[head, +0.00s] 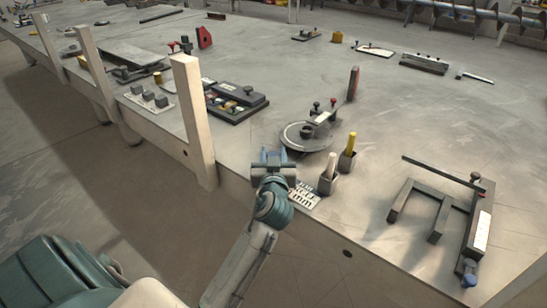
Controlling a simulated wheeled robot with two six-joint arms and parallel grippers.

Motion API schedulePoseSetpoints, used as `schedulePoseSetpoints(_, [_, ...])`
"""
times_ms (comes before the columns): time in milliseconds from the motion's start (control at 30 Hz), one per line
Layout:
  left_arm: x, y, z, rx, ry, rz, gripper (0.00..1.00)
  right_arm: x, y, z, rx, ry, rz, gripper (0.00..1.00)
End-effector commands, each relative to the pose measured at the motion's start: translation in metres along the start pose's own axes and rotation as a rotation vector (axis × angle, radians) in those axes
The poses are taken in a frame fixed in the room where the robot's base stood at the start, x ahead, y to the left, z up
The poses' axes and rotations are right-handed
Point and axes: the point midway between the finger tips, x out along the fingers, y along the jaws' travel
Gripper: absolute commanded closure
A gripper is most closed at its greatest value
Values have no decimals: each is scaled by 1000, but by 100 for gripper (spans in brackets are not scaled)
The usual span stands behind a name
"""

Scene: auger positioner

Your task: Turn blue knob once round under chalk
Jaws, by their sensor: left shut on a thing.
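A grey round disc (292,131) lies on the workbench, with a dark hub and a pale-topped block with small knobs (322,117) over its far right part. My left gripper (272,160) is at the disc's near left side, shut on a small blue piece, which looks like the blue knob (271,155); the jaws hide most of it. A white chalk-like stick (328,171) and a yellow one (349,145) stand upright in dark holders right of the gripper. Whether any chalk touches the disc is too small to tell. My right gripper is out of view.
A pale upright post (193,115) stands at the bench edge left of my arm. A white marked card (304,196) lies beside the gripper. A dark forked fixture (437,215) with another blue knob (469,269) lies right. The bench centre is mostly clear.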

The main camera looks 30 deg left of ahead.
Motion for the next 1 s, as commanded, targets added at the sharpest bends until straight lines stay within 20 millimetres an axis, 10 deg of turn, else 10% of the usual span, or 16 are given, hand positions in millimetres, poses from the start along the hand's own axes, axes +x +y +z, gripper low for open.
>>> schedulePoseSetpoints(367, [0,0,-1,1,2,-3,87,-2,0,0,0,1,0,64])
schedulePoseSetpoints(400, [0,0,-1,0,2,-2,60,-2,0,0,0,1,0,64])
schedulePoseSetpoints(500, [0,0,-1,0,2,-2,44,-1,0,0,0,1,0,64])
schedulePoseSetpoints(1000, [-27,0,2,-4,-3,-2,44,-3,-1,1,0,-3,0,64])
